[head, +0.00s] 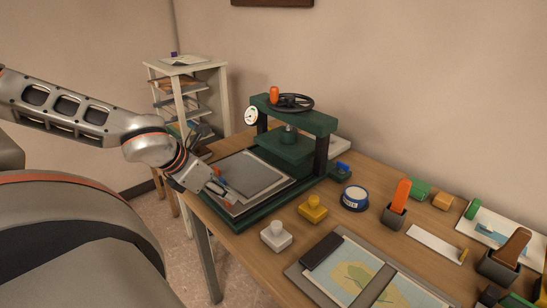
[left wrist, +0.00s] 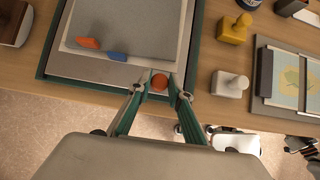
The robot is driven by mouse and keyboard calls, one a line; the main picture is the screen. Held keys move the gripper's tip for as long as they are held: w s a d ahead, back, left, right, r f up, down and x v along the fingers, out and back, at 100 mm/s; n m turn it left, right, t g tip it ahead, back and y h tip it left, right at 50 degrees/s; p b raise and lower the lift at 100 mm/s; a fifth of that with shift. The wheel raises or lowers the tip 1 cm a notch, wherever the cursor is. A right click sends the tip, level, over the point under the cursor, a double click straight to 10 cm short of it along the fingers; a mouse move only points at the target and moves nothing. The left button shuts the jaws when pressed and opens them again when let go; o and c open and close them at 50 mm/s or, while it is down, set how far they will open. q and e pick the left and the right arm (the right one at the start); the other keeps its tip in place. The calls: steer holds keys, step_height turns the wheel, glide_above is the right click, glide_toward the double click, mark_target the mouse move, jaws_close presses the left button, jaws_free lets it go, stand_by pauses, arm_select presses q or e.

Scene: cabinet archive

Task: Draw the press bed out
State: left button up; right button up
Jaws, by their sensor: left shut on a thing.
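The press (head: 295,120) is dark green with a black handwheel on top, standing on the table. Its bed, a flat pale plate (head: 236,208) bearing a grey sheet (head: 252,176), lies on the green base and reaches out toward the front left, clear of the upper frame. The bed's front edge also shows in the left wrist view (left wrist: 104,68). My left gripper (head: 213,187) is at this edge. In the left wrist view its fingers (left wrist: 160,88) are shut on a round orange knob (left wrist: 159,81), which shows between them. My right gripper is out of view.
A small orange piece (left wrist: 88,43) and a blue piece (left wrist: 117,56) lie on the bed. A white stamp (head: 276,237), a yellow stamp (head: 313,209) and a round blue tin (head: 355,198) stand to the right. A shelf (head: 190,90) stands behind left.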

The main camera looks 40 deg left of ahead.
arm_select(q)
steer(key=shift+s+f, duration=0.1)
steer(key=shift+s, duration=0.5)
steer(key=shift+s+p, duration=0.35)
steer(key=shift+s, duration=0.15)
steer(key=o, duration=0.9)
steer(key=shift+w+a, duration=0.1)
